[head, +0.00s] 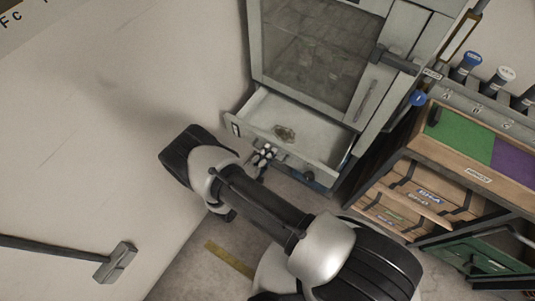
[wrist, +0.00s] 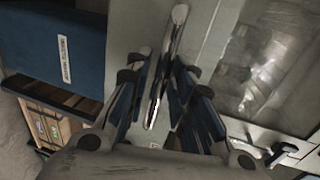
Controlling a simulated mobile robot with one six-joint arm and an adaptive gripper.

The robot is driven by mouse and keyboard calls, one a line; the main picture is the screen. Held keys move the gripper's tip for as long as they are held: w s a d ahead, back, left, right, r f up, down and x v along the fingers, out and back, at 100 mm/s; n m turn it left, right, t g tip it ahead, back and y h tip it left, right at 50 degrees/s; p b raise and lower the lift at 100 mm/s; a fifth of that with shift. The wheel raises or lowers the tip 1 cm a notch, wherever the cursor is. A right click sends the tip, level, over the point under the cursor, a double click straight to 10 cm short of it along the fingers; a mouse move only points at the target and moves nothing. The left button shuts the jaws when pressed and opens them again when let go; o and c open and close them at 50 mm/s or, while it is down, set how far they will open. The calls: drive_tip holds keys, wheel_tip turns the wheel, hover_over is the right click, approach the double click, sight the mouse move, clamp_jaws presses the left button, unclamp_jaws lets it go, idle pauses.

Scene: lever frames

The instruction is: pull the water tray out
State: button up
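The water tray (head: 263,105) is a pale drawer at the bottom of a grey cabinet. It stands partly out, and its open inside shows in the head view with a small dark patch on its floor. My gripper (head: 264,155) is just in front of the tray's front panel, partly hidden by my own arm. In the wrist view a shiny bar handle (wrist: 167,60) runs between the two fingers of my gripper (wrist: 160,72). The fingers stand apart, with space beside the bar. Contact with the bar cannot be made out.
The cabinet's glass door (head: 318,45) is above the tray and looks shut. A wooden drawer unit (head: 440,185) with a green and purple top stands close on the right. A pale wall (head: 110,110) is on the left. A blue box (wrist: 55,50) shows in the wrist view.

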drive_tip(key=shift+o, duration=0.7)
drive_tip(key=v, duration=1.2)
drive_tip(key=shift+r, duration=0.1)
